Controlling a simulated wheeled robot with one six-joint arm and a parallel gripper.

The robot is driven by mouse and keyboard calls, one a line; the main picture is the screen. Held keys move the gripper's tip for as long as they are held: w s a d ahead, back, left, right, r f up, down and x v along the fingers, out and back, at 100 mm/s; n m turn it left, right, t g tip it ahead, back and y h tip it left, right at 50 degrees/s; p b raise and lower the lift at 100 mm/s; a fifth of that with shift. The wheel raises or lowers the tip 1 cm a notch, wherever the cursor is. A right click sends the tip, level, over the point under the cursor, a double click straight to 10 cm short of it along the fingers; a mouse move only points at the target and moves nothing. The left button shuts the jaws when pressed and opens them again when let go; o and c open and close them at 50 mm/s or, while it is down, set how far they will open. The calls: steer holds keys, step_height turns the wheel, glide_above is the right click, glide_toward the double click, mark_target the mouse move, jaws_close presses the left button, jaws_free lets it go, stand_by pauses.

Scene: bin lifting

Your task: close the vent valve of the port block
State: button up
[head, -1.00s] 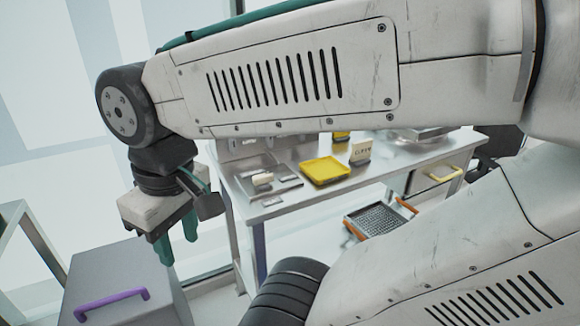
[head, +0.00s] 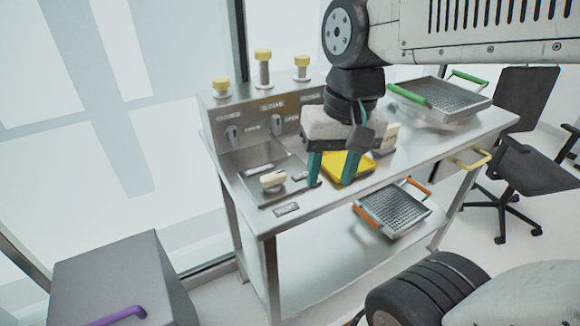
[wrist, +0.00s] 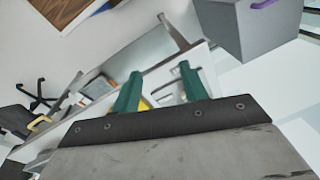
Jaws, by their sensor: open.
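The port block (head: 258,103) is a grey metal panel at the left end of the bench. It has several yellow-capped posts on top and dark turn handles on its front, including one at left (head: 231,134) and one at middle (head: 276,123). Small labels sit by them; I cannot read which is the vent valve. A cream knob (head: 272,180) sits on a plate before the panel. My gripper (head: 331,182) is open and empty, pointing down over the bench, right of the knob. Its green fingers also show in the wrist view (wrist: 160,88). It hides part of the panel's right side.
A yellow tray (head: 358,168) lies behind my fingers on the bench (head: 420,152). A mesh basket with green handles (head: 440,97) is at the bench's right end; an orange-handled one (head: 393,212) is below. A grey bin with a purple handle (head: 122,316) stands front left.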

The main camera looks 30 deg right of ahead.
steer(key=w+f+m+y, duration=0.2)
steer(key=w+m, duration=0.6)
steer(key=w, duration=0.2)
steer(key=m+y, duration=0.2)
steer(key=m, duration=0.5)
glide_toward(273, 175)
steer(key=f, duration=0.1)
steer(key=shift+g, duration=0.4)
steer(key=x, duration=0.8)
steer(key=shift+w+a, duration=0.25)
steer(key=shift+w, duration=0.15)
jaws_close()
